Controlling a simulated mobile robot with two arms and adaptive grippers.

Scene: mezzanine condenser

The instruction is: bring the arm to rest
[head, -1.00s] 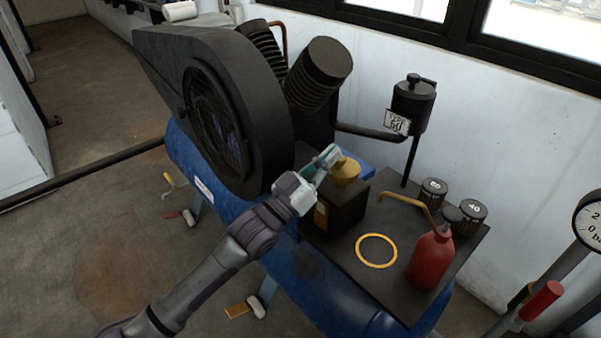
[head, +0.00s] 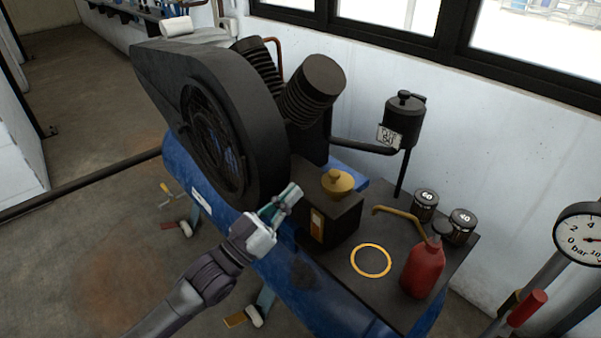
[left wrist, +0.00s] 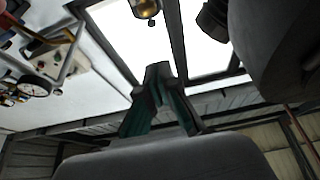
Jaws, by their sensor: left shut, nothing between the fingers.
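My left gripper (head: 286,199) is shut and empty. It hangs in the air in front of the black box (head: 335,213) with the yellow cap (head: 338,182), to the left of the cap and apart from it. In the left wrist view my left gripper (left wrist: 158,72) shows its fingertips together, with the window and ceiling behind. My left arm (head: 205,280) comes in from the lower left. My right gripper does not show.
A compressor with a black flywheel guard (head: 213,115) sits on a blue tank (head: 325,300). The tray (head: 385,285) holds a red oil can (head: 423,268), a yellow ring (head: 371,246) and two dark jars (head: 425,203). A gauge (head: 580,236) stands at right.

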